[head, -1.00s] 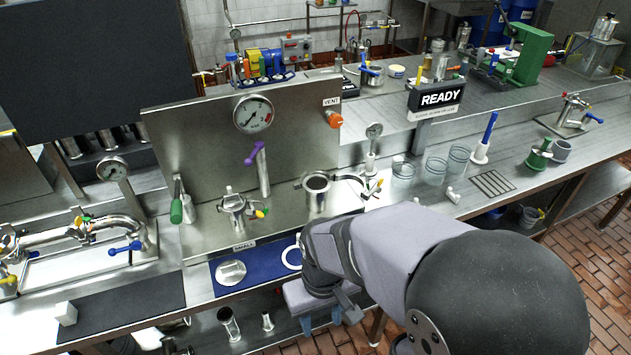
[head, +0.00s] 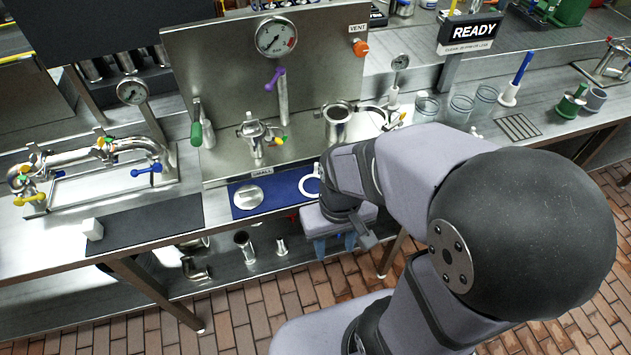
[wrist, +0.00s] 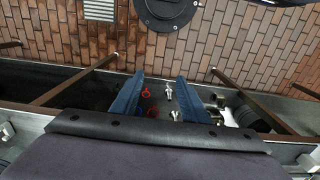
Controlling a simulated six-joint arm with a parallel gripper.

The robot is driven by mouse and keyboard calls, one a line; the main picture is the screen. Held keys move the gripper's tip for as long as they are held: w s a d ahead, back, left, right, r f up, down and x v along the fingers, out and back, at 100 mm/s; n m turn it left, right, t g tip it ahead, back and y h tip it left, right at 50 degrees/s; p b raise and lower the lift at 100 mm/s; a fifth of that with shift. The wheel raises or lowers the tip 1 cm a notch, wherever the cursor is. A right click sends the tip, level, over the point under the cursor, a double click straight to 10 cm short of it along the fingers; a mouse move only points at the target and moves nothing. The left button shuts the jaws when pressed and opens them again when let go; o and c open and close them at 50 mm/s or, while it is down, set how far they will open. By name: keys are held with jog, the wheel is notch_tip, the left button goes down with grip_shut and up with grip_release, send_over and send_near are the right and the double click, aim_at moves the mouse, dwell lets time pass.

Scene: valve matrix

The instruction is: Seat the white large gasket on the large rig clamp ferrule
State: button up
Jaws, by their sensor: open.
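A white ring gasket (head: 302,187) lies on the right part of the blue mat (head: 281,190), partly covered by my arm in the head view. The large ferrule seems to be the wide, open-topped steel cylinder (head: 338,126) behind the mat, with an opened clamp beside it. The gasket is apart from it. My gripper (head: 335,246) is in front of the bench edge, with blue fingers pointing down. In the wrist view my gripper (wrist: 158,96) is open and empty, above the lower shelf and floor. The gasket and ferrule are not in the wrist view.
A smaller clamped fitting (head: 256,139) stands left of the cylinder, before the steel panel with a gauge (head: 277,37). A green-handled lever (head: 196,130) stands farther left. Steel fittings (head: 245,246) stand on the lower shelf.

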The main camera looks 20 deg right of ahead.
jog(key=c, duration=0.6)
